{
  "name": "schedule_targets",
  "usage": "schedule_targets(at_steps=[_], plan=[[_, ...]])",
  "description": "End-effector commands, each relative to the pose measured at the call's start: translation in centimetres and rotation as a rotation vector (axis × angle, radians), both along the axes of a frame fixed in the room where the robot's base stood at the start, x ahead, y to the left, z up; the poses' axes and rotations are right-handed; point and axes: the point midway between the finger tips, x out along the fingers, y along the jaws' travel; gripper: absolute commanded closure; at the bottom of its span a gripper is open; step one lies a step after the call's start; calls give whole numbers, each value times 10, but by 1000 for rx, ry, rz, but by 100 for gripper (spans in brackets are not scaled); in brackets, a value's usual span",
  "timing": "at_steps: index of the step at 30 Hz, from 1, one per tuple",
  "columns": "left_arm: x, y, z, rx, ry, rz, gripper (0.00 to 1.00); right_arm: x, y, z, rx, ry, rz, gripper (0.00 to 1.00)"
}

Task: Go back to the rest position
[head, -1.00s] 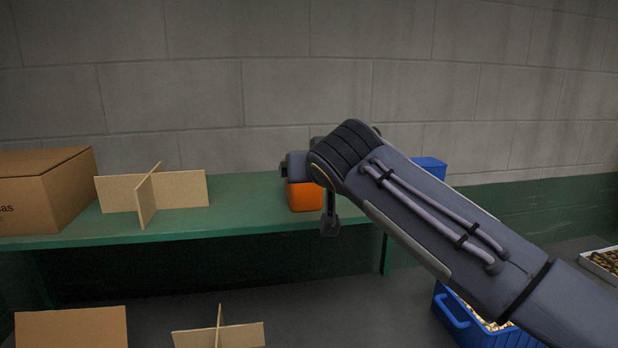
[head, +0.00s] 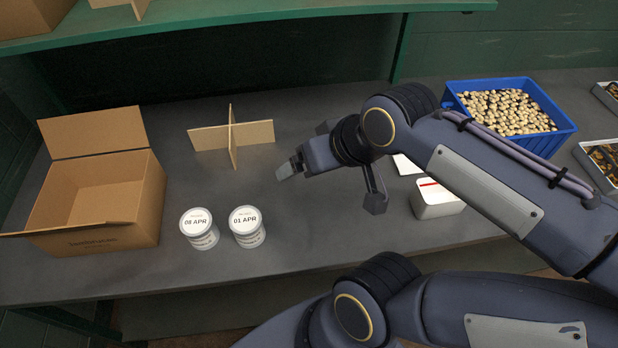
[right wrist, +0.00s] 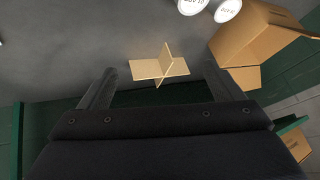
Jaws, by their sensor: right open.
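My right gripper (head: 332,184) is over the grey worktop, in front of the cardboard divider; it is open with nothing between its fingers. In the right wrist view the gripper's two fingers (right wrist: 158,72) stand wide apart, with the crossed divider (right wrist: 170,66) visible beyond them. A second dark arm section (head: 370,310) of mine crosses the bottom of the head view. My left gripper does not show.
The worktop (head: 330,110) holds an open carton (head: 105,205), the divider (head: 232,136), two white tubs (head: 199,232) and (head: 246,228), a white box (head: 437,204) and a blue crate (head: 553,138) of pale pieces. A green shelf (head: 250,12) runs above.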

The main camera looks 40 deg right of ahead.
Motion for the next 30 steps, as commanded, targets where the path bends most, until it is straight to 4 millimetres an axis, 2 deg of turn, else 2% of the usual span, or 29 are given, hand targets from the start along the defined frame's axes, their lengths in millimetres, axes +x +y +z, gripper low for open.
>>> schedule_targets(at_steps=[1,3,6,30], plan=[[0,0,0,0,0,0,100,-15,14,-18,46,27,29,13],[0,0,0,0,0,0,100,-30,29,-35,97,53,59,13],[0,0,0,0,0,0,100,-42,42,-47,139,73,84,13],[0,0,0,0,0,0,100,-44,45,-51,151,79,90,13]])
